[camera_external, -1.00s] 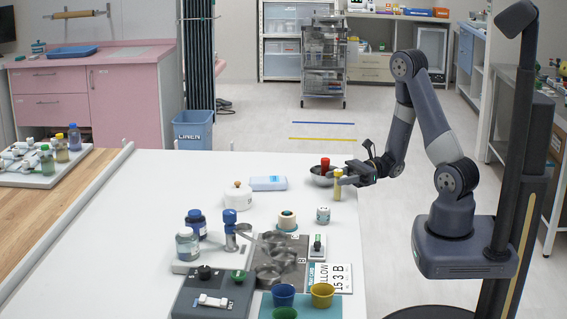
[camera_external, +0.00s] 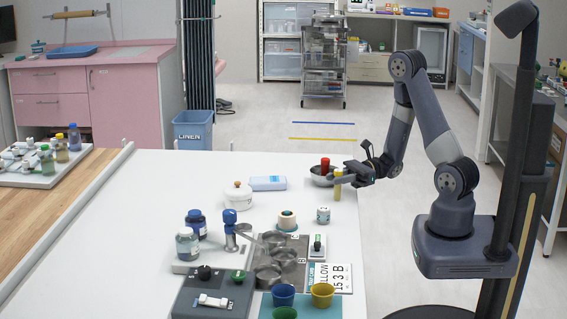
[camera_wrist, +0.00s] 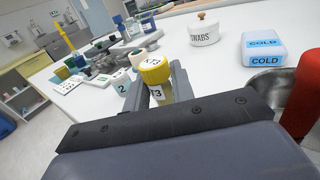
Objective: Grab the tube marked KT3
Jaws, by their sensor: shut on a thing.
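The tube marked KT3 (camera_wrist: 155,70) has a yellow cap with lettering on top and a label ending in 3 on its body. It stands upright between the fingers of my gripper (camera_wrist: 160,88) in the wrist view, and the fingers are shut on it. In the external view the yellow tube (camera_external: 338,185) shows at the right side of the white table, with my gripper (camera_external: 340,179) around it. Its lower end is close to the tabletop; I cannot tell whether it touches.
A metal bowl (camera_external: 320,180) with a red-topped item (camera_external: 325,166) is just left of the tube. Cups (camera_external: 323,295) and a metal tray are at the front.

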